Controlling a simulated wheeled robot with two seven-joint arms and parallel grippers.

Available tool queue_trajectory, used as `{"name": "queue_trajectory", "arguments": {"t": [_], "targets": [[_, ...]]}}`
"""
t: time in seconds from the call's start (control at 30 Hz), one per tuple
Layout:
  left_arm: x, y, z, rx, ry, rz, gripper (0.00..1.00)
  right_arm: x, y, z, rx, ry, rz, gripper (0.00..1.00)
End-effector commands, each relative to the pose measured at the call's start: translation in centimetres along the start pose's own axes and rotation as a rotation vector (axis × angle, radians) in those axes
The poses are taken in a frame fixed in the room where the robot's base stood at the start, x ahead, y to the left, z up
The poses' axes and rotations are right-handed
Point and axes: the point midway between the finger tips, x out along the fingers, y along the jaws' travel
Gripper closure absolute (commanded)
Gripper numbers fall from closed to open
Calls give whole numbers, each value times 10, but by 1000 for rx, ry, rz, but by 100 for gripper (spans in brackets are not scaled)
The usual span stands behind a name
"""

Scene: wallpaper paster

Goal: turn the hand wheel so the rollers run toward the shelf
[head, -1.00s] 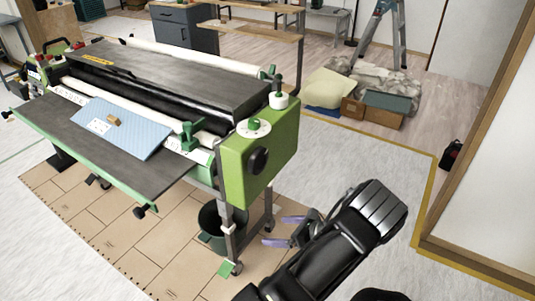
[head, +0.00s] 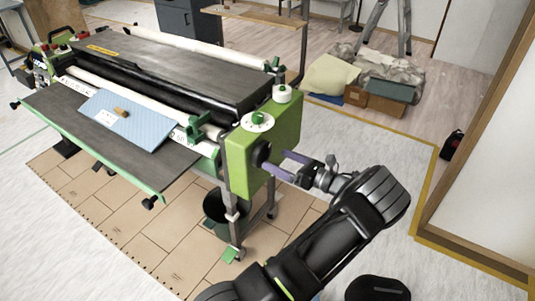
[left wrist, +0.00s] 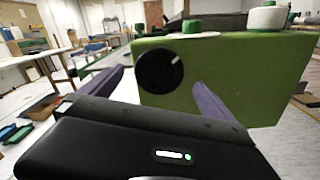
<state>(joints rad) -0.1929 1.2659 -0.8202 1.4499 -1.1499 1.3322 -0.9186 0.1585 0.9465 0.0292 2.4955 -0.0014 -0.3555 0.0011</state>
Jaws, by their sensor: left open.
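The paster's green end housing (head: 275,140) carries a round black hand wheel (head: 260,153) on its side. In the left wrist view the wheel (left wrist: 160,71) is a black disc with a white mark at its upper right. My left gripper (head: 277,161) is open, its two purple fingers pointing at the wheel. In the wrist view the fingers (left wrist: 155,88) stand to either side of the wheel; I cannot tell whether they touch it. White rollers (head: 130,103) run along the machine. A wooden shelf (head: 250,14) stands behind. My right gripper is not in view.
A blue sheet (head: 130,122) with a small wooden block lies on the paster's front table (head: 70,118). A dark bucket (head: 222,207) stands below the housing. Boxes (head: 385,103) and cloths lie at the back right.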

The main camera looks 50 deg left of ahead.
Motion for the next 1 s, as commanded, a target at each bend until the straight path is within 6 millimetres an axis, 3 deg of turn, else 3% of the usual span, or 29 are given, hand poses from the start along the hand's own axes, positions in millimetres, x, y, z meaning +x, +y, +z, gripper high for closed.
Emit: {"name": "queue_trajectory", "arguments": {"t": [0.3,0.67,1.0], "targets": [[45,0,1,0,0,1,0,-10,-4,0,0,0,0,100],[50,0,0,-1,0,-1,1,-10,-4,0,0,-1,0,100],[50,0,0,-1,0,-1,29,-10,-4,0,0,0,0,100]]}}
